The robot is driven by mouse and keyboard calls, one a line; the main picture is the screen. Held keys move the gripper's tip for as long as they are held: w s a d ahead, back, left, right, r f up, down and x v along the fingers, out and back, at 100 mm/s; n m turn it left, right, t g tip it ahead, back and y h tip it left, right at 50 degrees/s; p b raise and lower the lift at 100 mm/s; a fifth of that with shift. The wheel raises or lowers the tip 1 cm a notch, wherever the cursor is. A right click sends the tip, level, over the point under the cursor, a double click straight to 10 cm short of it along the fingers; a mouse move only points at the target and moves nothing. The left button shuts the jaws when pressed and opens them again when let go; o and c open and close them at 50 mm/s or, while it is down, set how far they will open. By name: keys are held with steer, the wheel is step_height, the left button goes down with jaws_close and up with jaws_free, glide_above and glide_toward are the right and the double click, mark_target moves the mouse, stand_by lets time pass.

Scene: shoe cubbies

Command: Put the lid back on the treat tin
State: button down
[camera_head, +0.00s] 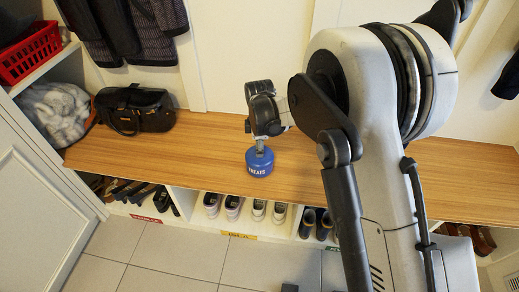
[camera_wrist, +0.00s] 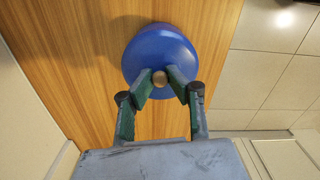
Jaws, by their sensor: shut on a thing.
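The blue treat tin (camera_head: 257,172), with white "TREATS" lettering, stands upright on the wooden bench top. The round blue lid (camera_wrist: 160,48) fills the upper middle of the wrist view and has a small wooden knob (camera_wrist: 159,79). In the head view the lid (camera_head: 259,156) is at the top of the tin; I cannot tell whether it is fully seated. My gripper (camera_wrist: 160,84) is shut on the knob, with a green-sided finger on each side. In the head view my gripper (camera_head: 260,148) points down over the tin. The lid hides the tin from the wrist view.
The wooden bench top (camera_head: 210,150) is clear around the tin. A black bag (camera_head: 134,110) lies at its left end, beside a grey fluffy bundle (camera_head: 55,112). A red basket (camera_head: 30,54) sits upper left. Shoes (camera_head: 233,205) fill the cubbies below. Coats hang above.

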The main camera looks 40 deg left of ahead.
steer(key=c, duration=1.1)
jaws_free()
steer(key=shift+c, duration=0.2)
steer(key=shift+r, duration=0.1)
steer(key=shift+r+p, duration=1.65)
steer(key=shift+r, duration=1.8)
jaws_close()
